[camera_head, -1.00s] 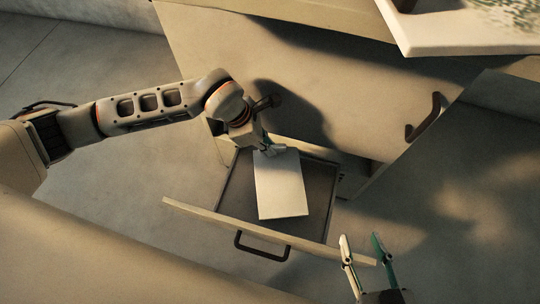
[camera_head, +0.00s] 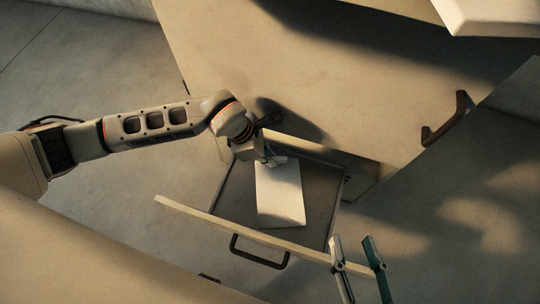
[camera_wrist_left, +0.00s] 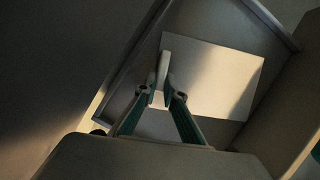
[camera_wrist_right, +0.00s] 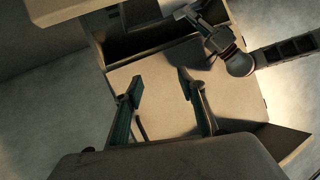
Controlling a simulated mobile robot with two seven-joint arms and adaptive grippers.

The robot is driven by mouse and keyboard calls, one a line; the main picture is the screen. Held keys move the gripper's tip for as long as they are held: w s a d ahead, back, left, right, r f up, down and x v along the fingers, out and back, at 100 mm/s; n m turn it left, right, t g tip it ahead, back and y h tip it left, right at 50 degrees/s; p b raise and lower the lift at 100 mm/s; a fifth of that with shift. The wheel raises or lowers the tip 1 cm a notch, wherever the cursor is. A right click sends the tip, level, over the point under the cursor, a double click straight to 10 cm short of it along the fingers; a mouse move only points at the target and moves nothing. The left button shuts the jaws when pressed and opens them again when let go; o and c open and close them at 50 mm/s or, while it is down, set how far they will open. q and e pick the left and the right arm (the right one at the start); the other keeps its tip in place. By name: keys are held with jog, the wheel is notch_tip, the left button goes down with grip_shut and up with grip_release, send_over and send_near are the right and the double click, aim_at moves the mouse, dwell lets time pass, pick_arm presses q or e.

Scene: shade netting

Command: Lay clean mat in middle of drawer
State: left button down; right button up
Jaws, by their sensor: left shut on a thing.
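The clean mat (camera_head: 281,198) is a pale rectangular sheet inside the open drawer (camera_head: 235,188). Grey drawer floor shows on both sides of it in the head view. My left gripper (camera_head: 275,161) is at the mat's far end, shut on its edge. In the left wrist view the fingers (camera_wrist_left: 164,98) close on a pale upright strip, with the mat (camera_wrist_left: 220,78) spreading beyond them to the right. Whether the whole mat touches the drawer floor is unclear. My right gripper (camera_head: 353,241) is open and empty, at the drawer front's right end; its fingers also show apart in the right wrist view (camera_wrist_right: 158,86).
The drawer front (camera_head: 215,222) has a dark handle (camera_head: 258,255). The cabinet (camera_head: 330,85) rises behind the drawer, with another dark handle (camera_head: 446,118) at right. A pale slab (camera_head: 490,15) lies at the top right. Floor right of the drawer is clear.

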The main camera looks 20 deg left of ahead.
pick_arm(q)
jog(key=shift+f, duration=0.1)
jog(key=c, duration=2.2)
grip_release()
jog(key=shift+o, duration=0.3)
